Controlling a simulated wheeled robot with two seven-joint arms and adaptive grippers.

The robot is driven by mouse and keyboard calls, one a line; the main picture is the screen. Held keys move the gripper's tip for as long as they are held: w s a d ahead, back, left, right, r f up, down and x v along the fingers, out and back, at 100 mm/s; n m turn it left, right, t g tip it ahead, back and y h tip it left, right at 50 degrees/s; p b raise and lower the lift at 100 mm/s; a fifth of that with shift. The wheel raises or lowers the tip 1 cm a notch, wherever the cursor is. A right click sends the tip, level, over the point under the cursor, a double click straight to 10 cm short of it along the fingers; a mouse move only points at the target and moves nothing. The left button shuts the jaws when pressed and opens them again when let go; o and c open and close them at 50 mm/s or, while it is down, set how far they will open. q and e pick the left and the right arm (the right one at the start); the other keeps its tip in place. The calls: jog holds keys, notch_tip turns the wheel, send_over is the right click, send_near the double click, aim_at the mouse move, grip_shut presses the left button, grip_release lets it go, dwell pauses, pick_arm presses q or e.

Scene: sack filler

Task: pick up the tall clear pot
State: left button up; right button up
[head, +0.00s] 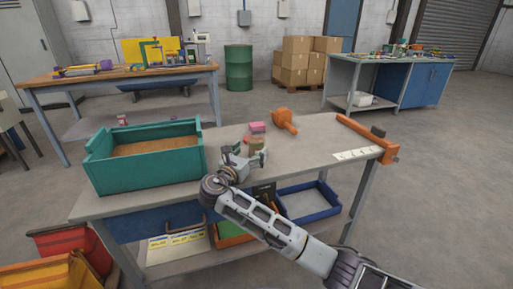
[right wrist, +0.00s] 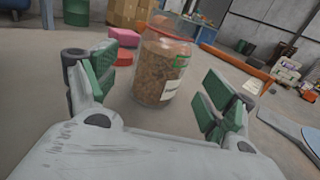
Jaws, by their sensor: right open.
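The tall clear pot (right wrist: 163,69) stands upright on the bench in the right wrist view, filled with brown bits and bearing a pale label. It shows between the two green-padded fingers of my right gripper (right wrist: 158,95), which is open and not touching it as far as I can see. In the head view my right gripper (head: 243,163) reaches over the bench's middle, and the pot (head: 256,142) is small and partly hidden behind it. My left gripper is not in view.
A teal bin (head: 145,178) stands on the bench's left. A pink block (head: 257,127) and an orange tool (head: 285,120) lie beyond the pot. An orange clamp bar (head: 366,136) edges the bench's right end. The bench's right part (head: 318,130) is mostly clear.

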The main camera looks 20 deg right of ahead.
aim_at(253, 149)
jog(key=shift+d, duration=0.1)
jog(key=shift+b+x, duration=1)
jog(key=shift+x, duration=1.4)
jog(key=shift+w+d, duration=0.15)
jog(key=shift+w, duration=0.1)
jog(key=c, duration=1.2)
